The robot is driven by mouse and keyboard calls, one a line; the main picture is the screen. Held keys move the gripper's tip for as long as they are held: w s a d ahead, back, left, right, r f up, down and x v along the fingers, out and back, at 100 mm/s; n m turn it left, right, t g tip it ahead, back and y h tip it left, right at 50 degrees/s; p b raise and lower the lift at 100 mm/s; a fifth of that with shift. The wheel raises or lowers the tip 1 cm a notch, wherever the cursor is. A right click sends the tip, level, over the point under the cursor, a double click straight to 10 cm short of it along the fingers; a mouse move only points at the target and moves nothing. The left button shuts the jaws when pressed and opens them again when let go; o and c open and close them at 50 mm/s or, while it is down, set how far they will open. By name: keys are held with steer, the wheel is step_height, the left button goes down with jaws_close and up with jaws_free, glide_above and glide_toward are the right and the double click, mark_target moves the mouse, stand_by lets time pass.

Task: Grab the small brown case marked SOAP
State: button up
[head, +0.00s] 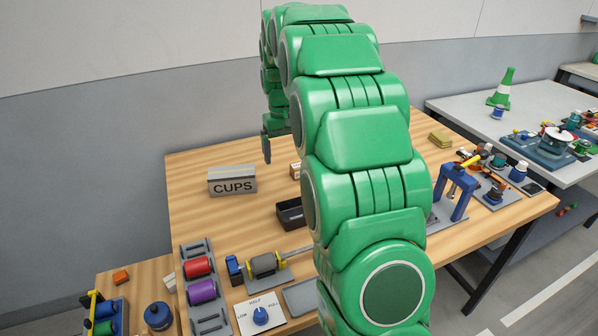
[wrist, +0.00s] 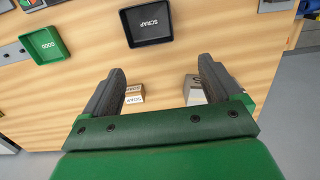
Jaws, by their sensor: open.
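A small brown case (wrist: 134,94) stands on the table in the wrist view, just inside the left finger, which partly covers it. Its front lettering is upside down and too small to read surely. In the head view a small brown case (head: 296,170) shows beside my arm, mostly hidden behind it. My gripper (wrist: 162,70) is open and empty, its fingers spread above the table, with the case between their lines but nearer the left one. In the head view its end (head: 267,151) hangs over the back of the table.
A larger grey box marked CUPS (head: 232,187) stands left of the case; it also shows by the right finger in the wrist view (wrist: 193,90). A black tray marked SCRAP (wrist: 148,40) and a green tray marked GOOD (wrist: 46,45) lie on the table.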

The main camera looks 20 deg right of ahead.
steer(key=w+d+f, duration=0.5)
steer(key=w+f, duration=0.1)
steer(key=w, duration=0.4)
glide_above(298, 165)
steer(key=shift+t, duration=0.3)
steer(key=f, duration=0.6)
steer(key=shift+s+a+f, duration=0.3)
steer(key=shift+s+f, duration=0.05)
steer(key=shift+f, duration=0.05)
steer(key=shift+w+d+f, duration=0.25)
steer(key=shift+d+f, duration=0.05)
steer(key=shift+f, duration=0.35)
steer(key=shift+s+d+f, duration=0.1)
steer(key=shift+s+f, duration=0.05)
steer(key=shift+f, duration=1.7)
steer(key=shift+s+d+f, duration=0.1)
steer(key=shift+f, duration=1.7)
steer(key=c, duration=1.1)
steer(key=shift+r, duration=0.1)
